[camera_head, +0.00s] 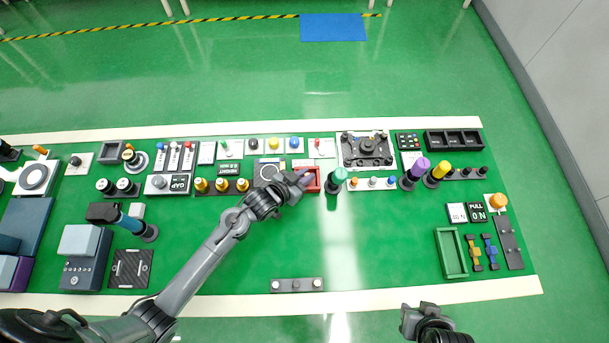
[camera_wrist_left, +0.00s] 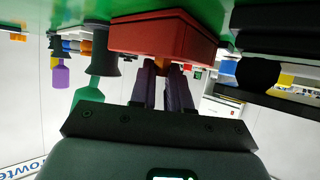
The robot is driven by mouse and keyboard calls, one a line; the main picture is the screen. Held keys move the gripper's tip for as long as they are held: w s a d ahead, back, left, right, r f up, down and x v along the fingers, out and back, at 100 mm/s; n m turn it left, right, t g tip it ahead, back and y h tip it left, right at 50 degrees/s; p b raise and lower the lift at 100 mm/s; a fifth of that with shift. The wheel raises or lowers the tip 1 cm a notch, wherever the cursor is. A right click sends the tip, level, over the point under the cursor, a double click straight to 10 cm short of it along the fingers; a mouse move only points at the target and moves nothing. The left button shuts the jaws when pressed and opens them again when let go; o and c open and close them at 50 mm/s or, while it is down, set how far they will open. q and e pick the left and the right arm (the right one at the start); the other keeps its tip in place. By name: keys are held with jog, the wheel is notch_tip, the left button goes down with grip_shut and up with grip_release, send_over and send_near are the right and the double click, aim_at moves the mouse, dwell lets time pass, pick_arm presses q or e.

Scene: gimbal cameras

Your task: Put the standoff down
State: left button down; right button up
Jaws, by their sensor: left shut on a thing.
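My left gripper (camera_head: 304,181) is at the small red tray (camera_head: 313,171) near the middle of the green bench. In the left wrist view, turned upside down, its dark fingers (camera_wrist_left: 172,85) reach to the red tray (camera_wrist_left: 165,35). The fingers are shut on the standoff (camera_wrist_left: 174,68), of which only a small brass-coloured bit shows between them. I cannot tell whether the standoff touches the tray floor. My right gripper (camera_head: 420,312) is at the lower right, off the bench's front edge, and its jaw opening is unclear.
A green-topped post (camera_head: 338,178) stands just right of the red tray. Purple (camera_head: 420,167) and yellow (camera_head: 440,170) handles stand further right. A black plate with knobs (camera_head: 367,150) lies behind. The bench between is mostly clear.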

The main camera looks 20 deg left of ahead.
pick_arm(q)
jog(key=shift+f, duration=0.15)
jog(key=c, duration=1.1)
grip_release()
jog(key=shift+r, duration=0.2)
jog(key=shift+s+a+r, duration=0.1)
jog(key=shift+s+r, duration=0.05)
jog(key=shift+s, duration=0.15)
jog(key=s+a+r+g+y, duration=0.1)
jog(key=s+a+r+g, duration=0.1)
jog(key=s, duration=0.6)
jog(key=s+a+r+n+g+y+p, duration=0.1)
jog(key=s+r+g+y, duration=0.1)
jog(key=s, duration=0.6)
jog(key=s+a+r+n+g+y+p, duration=0.1)
jog(key=s+r+g, duration=0.3)
jog(key=s, duration=0.5)
jog(key=shift+a+r, duration=0.75)
jog(key=shift+a, duration=0.1)
jog(key=shift+s+r, duration=0.1)
jog(key=shift+r, duration=0.05)
